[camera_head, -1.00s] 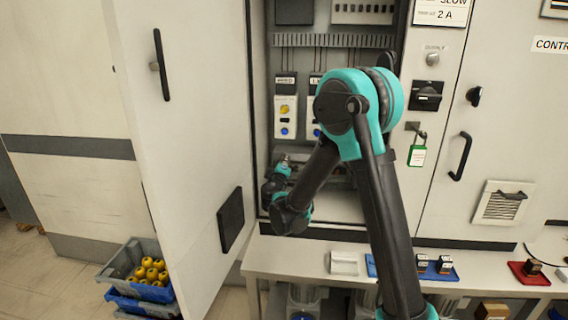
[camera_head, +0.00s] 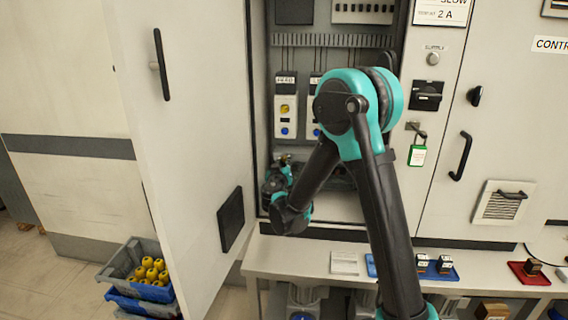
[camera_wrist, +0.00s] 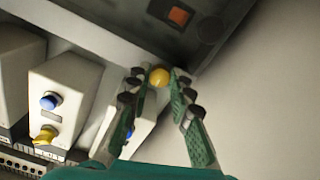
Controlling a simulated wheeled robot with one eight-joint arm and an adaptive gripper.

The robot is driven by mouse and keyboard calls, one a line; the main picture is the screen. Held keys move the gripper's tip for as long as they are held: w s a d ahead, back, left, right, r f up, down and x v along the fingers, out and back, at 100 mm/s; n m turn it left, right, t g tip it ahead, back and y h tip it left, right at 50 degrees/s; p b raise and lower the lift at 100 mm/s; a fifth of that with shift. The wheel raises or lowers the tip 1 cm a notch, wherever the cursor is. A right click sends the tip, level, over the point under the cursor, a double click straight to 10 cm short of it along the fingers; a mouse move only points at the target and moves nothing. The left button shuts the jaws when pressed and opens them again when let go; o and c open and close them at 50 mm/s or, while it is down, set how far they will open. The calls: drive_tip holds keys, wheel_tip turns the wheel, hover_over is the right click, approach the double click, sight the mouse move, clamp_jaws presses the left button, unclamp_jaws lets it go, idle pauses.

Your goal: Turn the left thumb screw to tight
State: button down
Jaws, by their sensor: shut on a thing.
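A round yellow knob, seemingly the left thumb screw (camera_wrist: 159,77), shows between my fingertips in the wrist view. My gripper (camera_wrist: 160,80) is shut on it, one finger on each side. In the head view my gripper (camera_head: 285,160) is inside the open cabinet, just below the left white module (camera_head: 286,103). No mark showing how tight the screw is can be read.
The right white module (camera_head: 314,118) is partly behind my arm; both modules carry blue buttons. The open cabinet door (camera_head: 190,200) stands close to the left of my wrist. A bench (camera_head: 300,262) runs below. A crate (camera_head: 118,268) of yellow parts is on the floor.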

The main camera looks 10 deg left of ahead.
drive_tip(key=shift+m, duration=0.5)
drive_tip(key=c, duration=1.3)
unclamp_jaws()
drive_tip(key=shift+c, duration=0.2)
drive_tip(key=s, duration=1.2)
drive_tip(key=shift+a, duration=0.2)
drive_tip(key=shift+d, duration=0.1)
